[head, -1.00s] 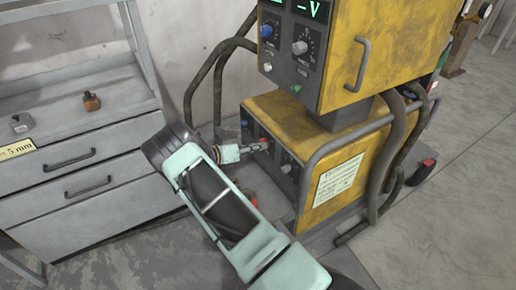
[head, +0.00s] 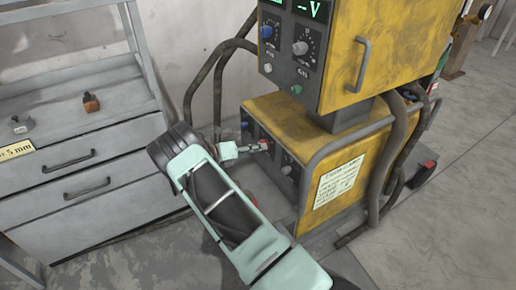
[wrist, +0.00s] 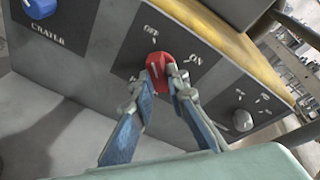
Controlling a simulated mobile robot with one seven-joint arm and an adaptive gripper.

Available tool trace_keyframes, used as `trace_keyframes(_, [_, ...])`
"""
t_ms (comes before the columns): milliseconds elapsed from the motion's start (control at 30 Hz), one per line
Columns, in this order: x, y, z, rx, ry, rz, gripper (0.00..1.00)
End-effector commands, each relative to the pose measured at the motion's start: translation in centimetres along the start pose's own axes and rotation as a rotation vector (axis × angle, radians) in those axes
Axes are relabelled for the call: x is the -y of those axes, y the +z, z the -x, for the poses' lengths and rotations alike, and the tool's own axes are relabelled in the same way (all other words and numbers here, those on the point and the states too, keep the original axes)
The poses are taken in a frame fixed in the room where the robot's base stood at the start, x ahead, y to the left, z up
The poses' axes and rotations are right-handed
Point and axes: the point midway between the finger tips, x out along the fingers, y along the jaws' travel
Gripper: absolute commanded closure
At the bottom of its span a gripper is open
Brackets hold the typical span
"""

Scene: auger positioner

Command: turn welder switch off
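The welder switch is a red knob (wrist: 157,70) with a white mark, on a dark panel lettered OFF and ON in the wrist view. The mark points roughly up toward the OFF lettering, but fingers partly cover the knob. My gripper (wrist: 160,76) has one fingertip on each side of the knob's raised middle and appears closed on it. In the head view my gripper (head: 262,146) reaches the front of the lower yellow welder unit (head: 284,112). The knob is mostly hidden there.
A blue knob (wrist: 38,8) lies left of the switch and a grey knob (wrist: 242,120) right of it. A yellow upper unit (head: 395,45) overhangs the lower one. A bent pipe rail (head: 308,170) and hoses (head: 392,150) flank it. A grey drawer cabinet (head: 90,160) stands left.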

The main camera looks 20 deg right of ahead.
Motion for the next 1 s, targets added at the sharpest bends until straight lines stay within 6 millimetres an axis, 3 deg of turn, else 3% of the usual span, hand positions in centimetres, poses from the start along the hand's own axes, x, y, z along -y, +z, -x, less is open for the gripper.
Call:
trace_keyframes(133, [0.0,0.0,0.0,0.0,0.0,0.0,0.7])
trace_keyframes(467, [0.0,0.1,0.4,0.002,0.001,-0.001,0.7])
trace_keyframes(567, [0.0,0.1,1.5,0.002,0.001,-0.001,0.7])
trace_keyframes(1000, [0.0,0.0,10.2,0.002,0.002,-0.001,0.7])
